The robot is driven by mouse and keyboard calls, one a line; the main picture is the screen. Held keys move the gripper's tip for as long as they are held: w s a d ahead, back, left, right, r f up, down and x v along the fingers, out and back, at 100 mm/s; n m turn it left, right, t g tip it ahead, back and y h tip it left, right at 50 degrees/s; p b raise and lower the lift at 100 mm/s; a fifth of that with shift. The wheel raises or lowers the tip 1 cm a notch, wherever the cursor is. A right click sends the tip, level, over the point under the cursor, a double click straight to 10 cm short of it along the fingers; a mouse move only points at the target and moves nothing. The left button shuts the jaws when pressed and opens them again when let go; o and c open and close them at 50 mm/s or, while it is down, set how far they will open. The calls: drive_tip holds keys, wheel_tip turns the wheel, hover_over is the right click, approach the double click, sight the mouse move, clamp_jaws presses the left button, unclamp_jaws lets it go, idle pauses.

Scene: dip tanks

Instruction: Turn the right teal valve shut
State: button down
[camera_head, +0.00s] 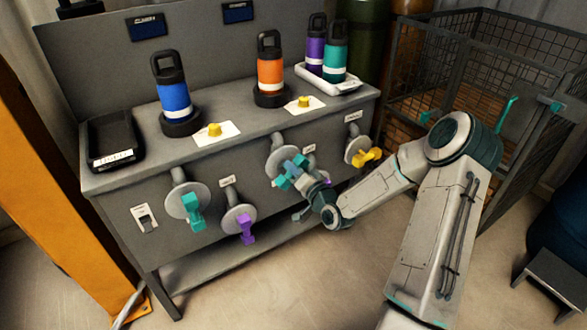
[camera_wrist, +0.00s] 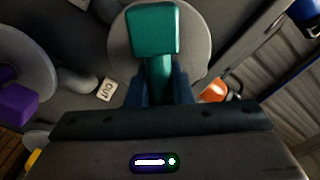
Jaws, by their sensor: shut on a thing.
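The right teal valve (camera_head: 297,163) sits on a round grey plate on the bench's front panel, below the orange bottle. Its teal handle (camera_wrist: 152,30) stands up between my fingers in the wrist view, in front of its plate. My gripper (camera_wrist: 158,88) is shut on the handle's stem, with one dark finger on each side. In the head view my gripper (camera_head: 292,180) reaches the valve from the lower right and hides part of it. The left teal valve (camera_head: 193,210) is apart, at the left of the panel, its handle pointing down.
A purple valve (camera_head: 246,228) is left of my gripper; another purple valve (camera_wrist: 18,104) shows in the wrist view. A yellow valve (camera_head: 368,155) is to the right. Blue (camera_head: 172,92) and orange (camera_head: 270,72) bottles stand on top. A wire cage (camera_head: 425,60) stands right.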

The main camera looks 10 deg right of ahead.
drive_tip(key=m, duration=0.3)
drive_tip(key=shift+d+f+m+p, duration=0.1)
drive_tip(key=shift+d+m+p, duration=0.05)
drive_tip(key=shift+m+p, duration=0.25)
drive_tip(key=shift+f+m+p, duration=0.2)
drive_tip(key=shift+m+p, duration=0.15)
drive_tip(key=shift+m, duration=1.85)
drive_tip(key=c, duration=1.3)
unclamp_jaws()
drive_tip(key=p+v, duration=0.1)
drive_tip(key=v, duration=1.2)
drive_tip(key=shift+s+d, duration=0.1)
drive_tip(key=shift+s, duration=0.3)
